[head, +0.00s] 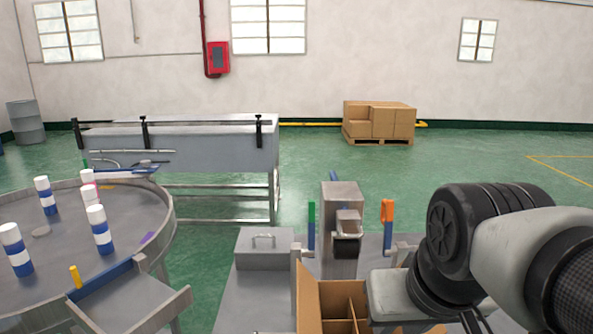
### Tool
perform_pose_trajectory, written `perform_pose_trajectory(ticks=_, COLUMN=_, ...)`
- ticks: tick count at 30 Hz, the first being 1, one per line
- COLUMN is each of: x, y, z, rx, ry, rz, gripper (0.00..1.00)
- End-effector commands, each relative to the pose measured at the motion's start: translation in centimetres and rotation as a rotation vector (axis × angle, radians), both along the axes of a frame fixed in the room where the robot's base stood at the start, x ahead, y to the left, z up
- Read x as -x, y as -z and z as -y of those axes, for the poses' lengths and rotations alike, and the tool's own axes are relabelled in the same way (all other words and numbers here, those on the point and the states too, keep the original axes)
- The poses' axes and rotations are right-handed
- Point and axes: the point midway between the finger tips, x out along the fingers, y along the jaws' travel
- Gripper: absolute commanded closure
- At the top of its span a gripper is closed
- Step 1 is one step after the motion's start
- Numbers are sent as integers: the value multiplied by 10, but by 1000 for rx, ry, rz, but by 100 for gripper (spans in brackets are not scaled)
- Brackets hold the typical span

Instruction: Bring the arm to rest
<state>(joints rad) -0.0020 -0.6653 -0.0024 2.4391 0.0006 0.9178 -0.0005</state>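My arm (500,235) reaches in from the right edge of the head view, with its dark joints and pale links bent over the right part of the grey workbench. I cannot make out any gripper fingers in this view, so whether they are open or shut does not show. The arm hides part of the bench and part of an open cardboard box (312,300) with dividers at the bottom.
A crimping machine (341,215) stands on the bench, with a grey lidded box (264,247) to its left. A round table (75,235) at left holds several blue-and-white cans (100,230). A metal tank (190,145) and pallet of cartons (379,121) stand behind.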

Motion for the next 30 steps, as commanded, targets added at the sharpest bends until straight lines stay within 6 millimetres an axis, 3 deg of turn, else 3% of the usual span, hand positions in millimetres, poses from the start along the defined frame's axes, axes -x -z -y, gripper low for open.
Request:
perform_pose_trajectory(ticks=3, x=17, y=5, z=0, rx=3, ry=1, rz=49, gripper=75)
perform_pose_trajectory(ticks=5, x=16, y=-20, z=0, rx=2, ry=1, rz=45, gripper=75)
perform_pose_trajectory(ticks=19, x=15, y=-121, z=0, rx=2, ry=1, rz=42, gripper=75)
perform_pose_trajectory(ticks=23, x=15, y=-130, z=0, rx=2, ry=0, rz=41, gripper=75)
perform_pose_trajectory(ticks=30, x=15, y=-128, z=0, rx=2, ry=1, rz=41, gripper=75)
